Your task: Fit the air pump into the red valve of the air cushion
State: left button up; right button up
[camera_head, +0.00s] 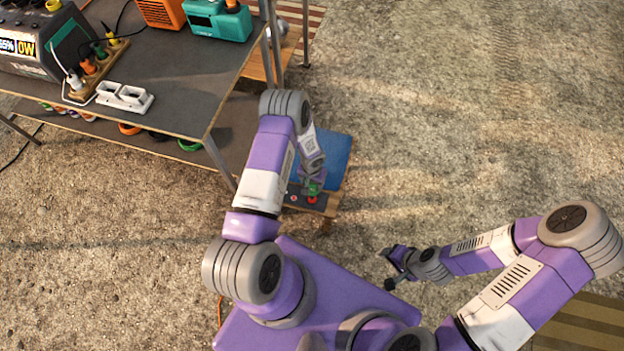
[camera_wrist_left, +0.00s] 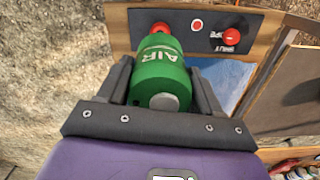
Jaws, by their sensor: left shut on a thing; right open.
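My left gripper (camera_head: 313,183) is shut on the green air pump (camera_wrist_left: 160,85), marked AIR, which fills the space between the fingers in the left wrist view. The far end of the pump meets or overlaps a red valve (camera_wrist_left: 160,27) on a dark panel (camera_wrist_left: 187,45). I cannot tell whether the pump is seated in it or just in front. In the head view red shows right below the green pump (camera_head: 314,188). The blue air cushion (camera_head: 337,154) lies beside the panel, partly hidden by my left arm. My right gripper (camera_head: 392,268) is open and empty, away from the panel.
The panel also has a red knob (camera_wrist_left: 231,37) with open and shut lettering and a small red dot (camera_wrist_left: 197,25). A grey table (camera_head: 185,85) at upper left holds a power station (camera_head: 50,40), a power strip (camera_head: 125,97) and a teal box (camera_head: 217,20).

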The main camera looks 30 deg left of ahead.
pick_arm(q)
jog(key=shift+f+b, duration=3.35)
jog(key=shift+f, duration=1.9)
jog(key=o, duration=1.3)
jog(key=shift+o, duration=0.2)
notch_tip(320, 180, up, 8)
jog(key=p, duration=0.3)
jog(key=shift+f, duration=0.2)
